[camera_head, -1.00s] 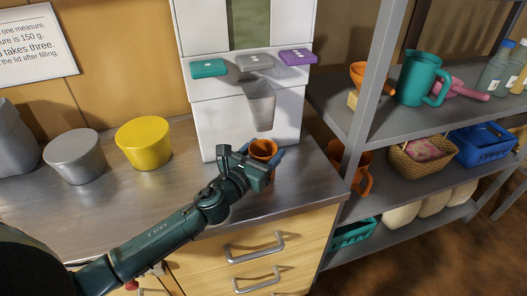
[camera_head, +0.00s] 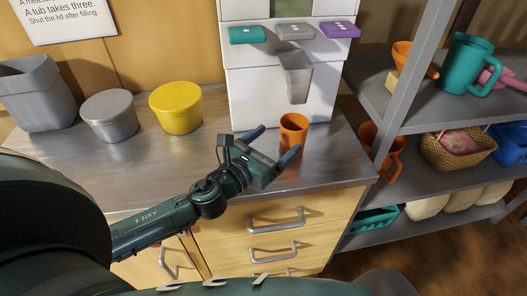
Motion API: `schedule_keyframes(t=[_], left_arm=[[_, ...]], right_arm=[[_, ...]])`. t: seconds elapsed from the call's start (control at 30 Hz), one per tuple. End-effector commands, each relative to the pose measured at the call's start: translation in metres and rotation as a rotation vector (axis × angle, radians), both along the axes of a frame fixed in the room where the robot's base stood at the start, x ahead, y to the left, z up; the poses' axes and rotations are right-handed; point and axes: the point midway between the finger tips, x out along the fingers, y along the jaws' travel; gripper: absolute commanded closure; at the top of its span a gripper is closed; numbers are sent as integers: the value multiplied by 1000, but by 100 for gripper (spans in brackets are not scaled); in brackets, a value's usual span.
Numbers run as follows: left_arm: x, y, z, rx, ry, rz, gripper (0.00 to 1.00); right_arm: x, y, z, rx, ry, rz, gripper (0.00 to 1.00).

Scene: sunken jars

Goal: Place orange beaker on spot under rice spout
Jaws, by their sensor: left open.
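The orange beaker (camera_head: 293,130) stands upright on the metal counter (camera_head: 180,170), in front of the white dispenser. The dispenser's grey spout (camera_head: 297,80) hangs above and slightly behind it; whether the beaker is exactly below the spout I cannot tell. My left gripper (camera_head: 276,145) is open, with its blue-tipped fingers spread just in front and to the left of the beaker. The right fingertip is close to the beaker's lower front; whether they touch is unclear. Any marked spot under the spout is not visible. My right gripper is not in view.
The dispenser (camera_head: 250,95) has teal, grey and purple buttons. A yellow tub (camera_head: 176,108), a grey tub (camera_head: 109,115) and a grey bin (camera_head: 38,93) stand left on the counter. The shelf rack (camera_head: 430,115) at right holds a teal jug (camera_head: 470,65), an orange jug (camera_head: 382,150) and a basket.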

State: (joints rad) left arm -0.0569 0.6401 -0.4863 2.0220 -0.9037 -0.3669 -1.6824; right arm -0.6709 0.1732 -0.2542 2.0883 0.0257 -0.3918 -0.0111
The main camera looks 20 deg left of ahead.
Motion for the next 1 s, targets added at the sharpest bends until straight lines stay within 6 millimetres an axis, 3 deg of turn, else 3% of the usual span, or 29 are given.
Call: schedule_keyframes(t=[0.1, 0.3, 1.0], left_arm=[[-20, 6, -2, 1, 2, 0, 17], [-35, 10, 0, 1, 0, 0, 17], [-37, 10, 1, 0, -1, 0, 17]], right_arm=[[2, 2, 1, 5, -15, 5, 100], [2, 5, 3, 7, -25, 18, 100], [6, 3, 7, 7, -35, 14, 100]])
